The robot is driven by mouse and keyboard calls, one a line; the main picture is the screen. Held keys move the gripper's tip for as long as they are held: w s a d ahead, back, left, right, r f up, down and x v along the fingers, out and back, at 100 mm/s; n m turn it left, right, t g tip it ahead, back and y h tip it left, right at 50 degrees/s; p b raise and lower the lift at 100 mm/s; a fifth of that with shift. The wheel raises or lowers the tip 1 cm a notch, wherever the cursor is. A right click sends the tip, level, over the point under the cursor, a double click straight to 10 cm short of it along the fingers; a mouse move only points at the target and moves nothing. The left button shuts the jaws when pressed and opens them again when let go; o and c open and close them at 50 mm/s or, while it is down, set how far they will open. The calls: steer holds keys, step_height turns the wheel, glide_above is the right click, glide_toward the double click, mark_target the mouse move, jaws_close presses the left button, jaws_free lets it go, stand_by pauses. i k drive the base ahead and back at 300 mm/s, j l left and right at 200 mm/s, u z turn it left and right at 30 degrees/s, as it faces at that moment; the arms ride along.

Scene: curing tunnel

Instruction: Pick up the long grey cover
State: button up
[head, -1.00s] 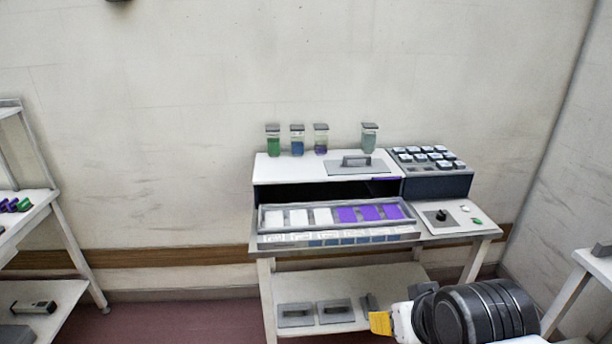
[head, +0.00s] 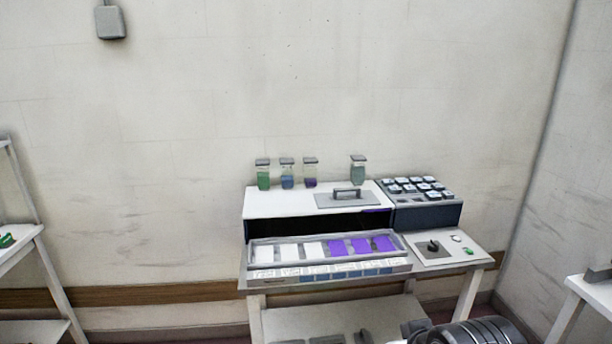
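A grey cover with a raised bar handle (head: 347,198) lies flat on the white top of the tunnel machine (head: 285,204). It is wider than it is deep. More grey covers (head: 327,340) lie on the lower shelf, cut off by the bottom edge, so their lengths cannot be compared. Part of my arm shows at the bottom right, in front of the bench. The fingers of my gripper are out of the picture.
Several lidded jars (head: 287,174) stand behind the cover. A tray (head: 398,266) of white and purple tiles sits at the machine's front. A dark block with several pale pieces (head: 424,215) and a knob panel (head: 452,249) are to the right. A white rack (head: 52,283) stands left.

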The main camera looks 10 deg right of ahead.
mark_target(347, 197)
steer(key=i+l+z, duration=0.1)
steer(key=i+z, duration=0.2)
steer(key=i, duration=0.35)
steer(key=i+j+z, duration=0.1)
steer(key=i+z, duration=0.15)
steer(key=i, duration=0.4)
steer(key=i+j+z, duration=0.3)
steer(key=i, duration=0.35)
steer(key=l, duration=0.1)
